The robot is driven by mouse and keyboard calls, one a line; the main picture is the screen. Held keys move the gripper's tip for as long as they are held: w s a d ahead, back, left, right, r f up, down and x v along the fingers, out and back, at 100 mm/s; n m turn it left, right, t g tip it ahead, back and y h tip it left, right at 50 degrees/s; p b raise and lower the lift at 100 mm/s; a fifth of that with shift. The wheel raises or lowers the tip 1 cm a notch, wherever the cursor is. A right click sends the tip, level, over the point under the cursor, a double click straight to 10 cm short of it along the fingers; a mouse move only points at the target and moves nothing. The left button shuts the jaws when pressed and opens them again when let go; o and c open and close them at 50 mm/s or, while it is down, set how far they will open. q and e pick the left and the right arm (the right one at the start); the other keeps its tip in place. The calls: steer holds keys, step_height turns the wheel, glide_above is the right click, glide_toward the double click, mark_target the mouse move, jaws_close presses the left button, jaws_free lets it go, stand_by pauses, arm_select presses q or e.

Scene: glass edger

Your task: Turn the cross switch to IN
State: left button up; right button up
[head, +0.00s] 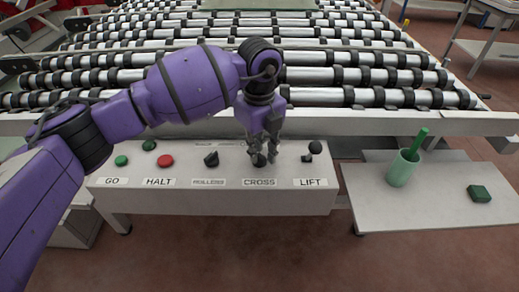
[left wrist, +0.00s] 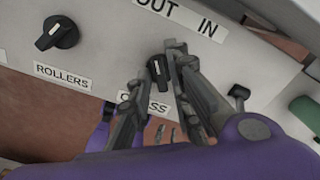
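The cross switch (left wrist: 158,71) is a small dark knob with a pale pointer mark, above the CROSS label (head: 259,183) on the grey control panel. In the left wrist view, the OUT and IN labels (left wrist: 207,28) lie beyond it. Its mark seems to lean toward the OUT side. My left gripper (head: 262,160) is over the switch, pointing down. In the left wrist view its fingers (left wrist: 155,78) are apart, one on each side of the knob; I cannot tell whether they touch it. In the head view the fingers mostly hide the knob. My right gripper is not in view.
The rollers switch (head: 211,159) is left of it and the lift lever (head: 312,150) close on the right. Green (head: 121,160) and red (head: 165,160) buttons sit further left. Roller conveyor (head: 370,75) lies behind. A side shelf (head: 430,205) holds a green cup (head: 402,170) and green block (head: 479,193).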

arm_select(q)
jaws_close()
steer(key=shift+m, duration=0.4)
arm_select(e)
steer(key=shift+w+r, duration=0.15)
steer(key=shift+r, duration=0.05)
arm_select(q)
steer(key=shift+r+m+p, duration=0.1)
steer(key=shift+m+p, duration=0.35)
steer(key=shift+m, duration=0.45)
steer(key=m, duration=0.2)
steer(key=shift+m+p, duration=0.3)
steer(key=shift+m, duration=0.1)
steer(key=m, duration=0.3)
steer(key=shift+m, duration=0.3)
steer(key=m, duration=0.3)
steer(key=shift+m+p, duration=0.3)
steer(key=shift+p, duration=0.05)
steer(key=shift+m, duration=0.6)
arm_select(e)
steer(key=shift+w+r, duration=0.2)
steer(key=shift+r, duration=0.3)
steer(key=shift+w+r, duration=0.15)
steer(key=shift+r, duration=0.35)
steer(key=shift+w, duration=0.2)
